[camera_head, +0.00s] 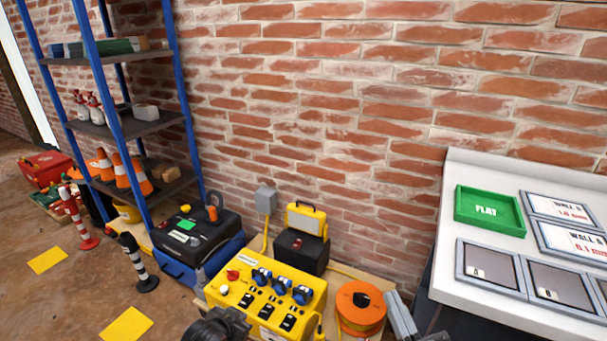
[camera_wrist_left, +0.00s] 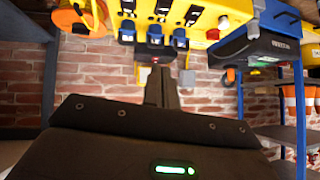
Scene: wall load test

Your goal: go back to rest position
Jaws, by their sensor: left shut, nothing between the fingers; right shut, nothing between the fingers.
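My left gripper (camera_head: 218,326) is at the bottom edge of the head view, in front of the yellow power box (camera_head: 268,300). In the left wrist view my left gripper's fingers (camera_wrist_left: 160,85) are together with nothing between them. They point towards the yellow power box (camera_wrist_left: 200,20), apart from it as far as I can tell. A small dark part at the bottom edge, right of the orange cable reel, looks like my right gripper (camera_head: 435,337); most of it is cut off, and it holds nothing visible.
A blue-framed shelf (camera_head: 135,125) stands at the left against the brick wall. A white sloped panel (camera_head: 480,165) with a green FLAT tray (camera_head: 489,228) is at the right. An orange cable reel (camera_head: 361,322) sits beside the power box. Striped posts (camera_head: 138,268) stand on the floor.

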